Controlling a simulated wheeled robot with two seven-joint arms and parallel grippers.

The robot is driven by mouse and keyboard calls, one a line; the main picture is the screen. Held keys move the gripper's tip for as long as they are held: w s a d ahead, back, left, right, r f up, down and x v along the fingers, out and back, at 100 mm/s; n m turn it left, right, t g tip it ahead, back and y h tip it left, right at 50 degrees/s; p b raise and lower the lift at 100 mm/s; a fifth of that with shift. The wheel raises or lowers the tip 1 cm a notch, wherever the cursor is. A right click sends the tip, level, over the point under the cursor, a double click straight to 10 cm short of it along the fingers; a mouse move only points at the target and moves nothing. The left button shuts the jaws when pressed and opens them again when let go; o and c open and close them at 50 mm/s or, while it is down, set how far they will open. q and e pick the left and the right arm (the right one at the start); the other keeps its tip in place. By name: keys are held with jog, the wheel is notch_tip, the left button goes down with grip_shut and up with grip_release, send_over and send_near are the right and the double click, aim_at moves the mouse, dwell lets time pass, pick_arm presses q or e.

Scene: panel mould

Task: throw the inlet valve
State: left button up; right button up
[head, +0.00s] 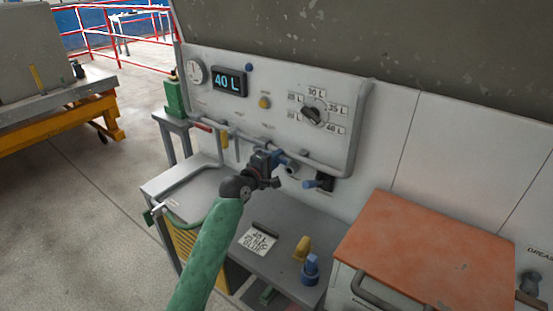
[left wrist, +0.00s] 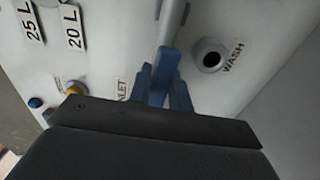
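The inlet valve's blue lever (left wrist: 162,78) stands out from the white panel (head: 268,120), beside a partly covered label ending in "NLET" (left wrist: 122,90). My left gripper (head: 278,160) is at the lower middle of the panel. In the left wrist view its blue fingers (left wrist: 163,92) lie on both sides of the lever and look closed against it. In the head view the gripper mostly hides the lever. My right gripper is not in view.
A round port (left wrist: 210,56) labelled WASH sits close beside the lever. The panel carries a display (head: 228,82) reading 40 L and a selector dial (head: 314,116). A grey bench (head: 275,262) with small parts stands below.

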pick_arm(q)
jog(key=shift+f, duration=0.15)
grip_shut()
jog(key=shift+f+m+b, duration=0.3)
jog(key=shift+m, duration=0.1)
jog(key=w+a+f+m+b, duration=0.5)
jog(key=a+f+m+b, duration=0.2)
jog(key=m, duration=1)
jog(key=shift+f+b, duration=0.3)
jog(key=shift+b, duration=0.2)
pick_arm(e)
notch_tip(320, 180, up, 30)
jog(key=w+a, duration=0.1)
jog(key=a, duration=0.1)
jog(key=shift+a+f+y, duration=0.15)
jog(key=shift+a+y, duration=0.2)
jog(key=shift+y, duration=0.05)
pick_arm(q)
jog(key=o, duration=0.9)
grip_release()
jog(key=shift+w, duration=0.1)
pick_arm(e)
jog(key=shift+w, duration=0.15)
